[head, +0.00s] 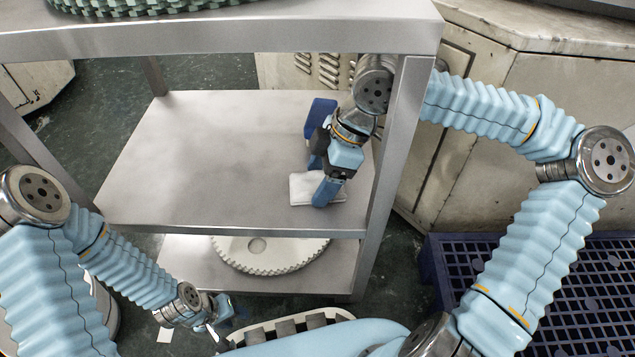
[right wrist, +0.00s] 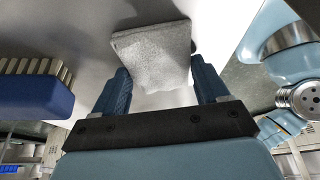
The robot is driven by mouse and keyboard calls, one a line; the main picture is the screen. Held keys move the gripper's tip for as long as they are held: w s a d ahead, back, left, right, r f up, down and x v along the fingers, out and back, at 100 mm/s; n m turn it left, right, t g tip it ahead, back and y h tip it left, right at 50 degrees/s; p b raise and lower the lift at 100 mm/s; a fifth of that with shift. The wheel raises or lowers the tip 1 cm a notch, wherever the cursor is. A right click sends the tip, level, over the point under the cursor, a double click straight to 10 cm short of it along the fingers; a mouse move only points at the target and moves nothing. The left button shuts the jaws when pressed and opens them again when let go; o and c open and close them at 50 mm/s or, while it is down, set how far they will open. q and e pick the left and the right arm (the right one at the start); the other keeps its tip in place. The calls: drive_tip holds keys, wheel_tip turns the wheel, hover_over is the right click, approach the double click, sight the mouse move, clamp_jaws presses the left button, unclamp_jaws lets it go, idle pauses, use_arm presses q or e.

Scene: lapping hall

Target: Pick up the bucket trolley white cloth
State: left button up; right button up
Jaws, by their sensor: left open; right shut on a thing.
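The white cloth (head: 303,188) is a folded pad at the right side of the steel trolley's middle shelf (head: 210,170). My right gripper (head: 325,183) reaches down to it past the right post. In the right wrist view the cloth (right wrist: 155,50) is between the two blue fingers, and the gripper is shut on it. I cannot tell whether the cloth is clear of the shelf. My left gripper (head: 224,318) is open and empty, low in front of the trolley. Its fingertips are partly hard to make out.
A blue brush (head: 319,113) stands just behind the cloth; its bristles show in the right wrist view (right wrist: 35,72). The top shelf (head: 220,38) and right post (head: 398,140) are close to my right arm. A white toothed disc (head: 268,252) lies on the lower shelf. The middle shelf's left is bare.

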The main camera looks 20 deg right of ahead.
sight(312, 181)
idle(0.3)
drive_tip(key=r, duration=0.1)
drive_tip(key=r+p, duration=0.1)
drive_tip(key=r, duration=0.2)
drive_tip(key=shift+d+p, duration=0.25)
drive_tip(key=shift+p, duration=0.15)
drive_tip(key=s+d+p, duration=0.2)
drive_tip(key=d, duration=1.5)
drive_tip(key=shift+s+d+f+p, duration=0.15)
drive_tip(key=shift+s+d+p, duration=0.05)
drive_tip(key=shift+s+p, duration=0.1)
